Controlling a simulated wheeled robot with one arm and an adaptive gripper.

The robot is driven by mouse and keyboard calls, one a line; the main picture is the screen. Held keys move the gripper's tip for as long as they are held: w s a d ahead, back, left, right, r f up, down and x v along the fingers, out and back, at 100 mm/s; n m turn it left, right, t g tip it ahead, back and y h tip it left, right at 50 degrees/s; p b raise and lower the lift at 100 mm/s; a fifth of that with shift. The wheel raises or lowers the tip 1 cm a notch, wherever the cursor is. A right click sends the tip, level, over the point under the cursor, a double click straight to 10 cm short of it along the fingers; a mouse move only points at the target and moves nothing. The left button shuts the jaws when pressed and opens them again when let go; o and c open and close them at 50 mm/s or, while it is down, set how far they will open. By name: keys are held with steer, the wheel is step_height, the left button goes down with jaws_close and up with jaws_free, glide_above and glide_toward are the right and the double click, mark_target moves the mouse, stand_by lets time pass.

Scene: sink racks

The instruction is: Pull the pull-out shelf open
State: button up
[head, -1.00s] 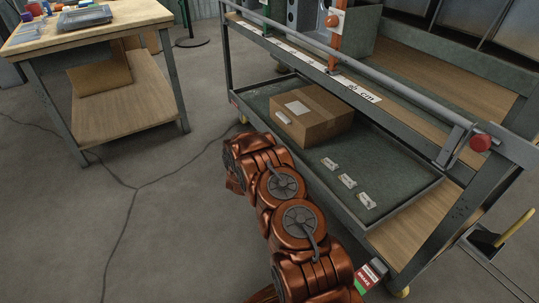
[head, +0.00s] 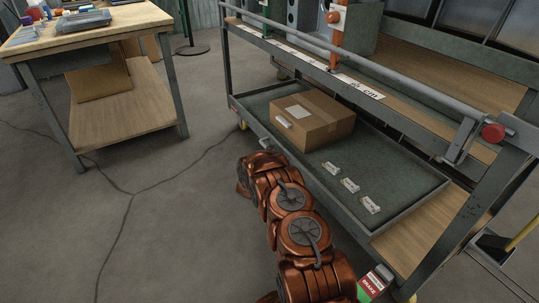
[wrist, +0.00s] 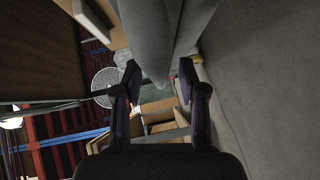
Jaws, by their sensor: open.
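The pull-out shelf (head: 270,98) is the grey tray low in the grey cart in the head view. A cardboard box (head: 318,125) and several small white packets stand or lie on it. My copper arm lies along its front side, and my gripper is hidden behind the arm there. In the wrist view my gripper (wrist: 160,82) is open, its dark fingers apart. A grey bar-like part (wrist: 150,35), seemingly the shelf's front edge, reaches between the fingertips. I cannot tell whether they touch it.
A wooden workbench (head: 125,25) with blue trays stands at the left. A grey rail (head: 400,88) with a red end knob (head: 493,133) runs along the cart above the shelf. A yellow-handled item (head: 525,228) stands at the right. The concrete floor (head: 185,215) left of my arm is clear.

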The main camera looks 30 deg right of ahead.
steer(key=shift+w+d, duration=0.25)
steer(key=shift+d, duration=0.05)
jaws_close()
stand_by(0.3)
stand_by(0.3)
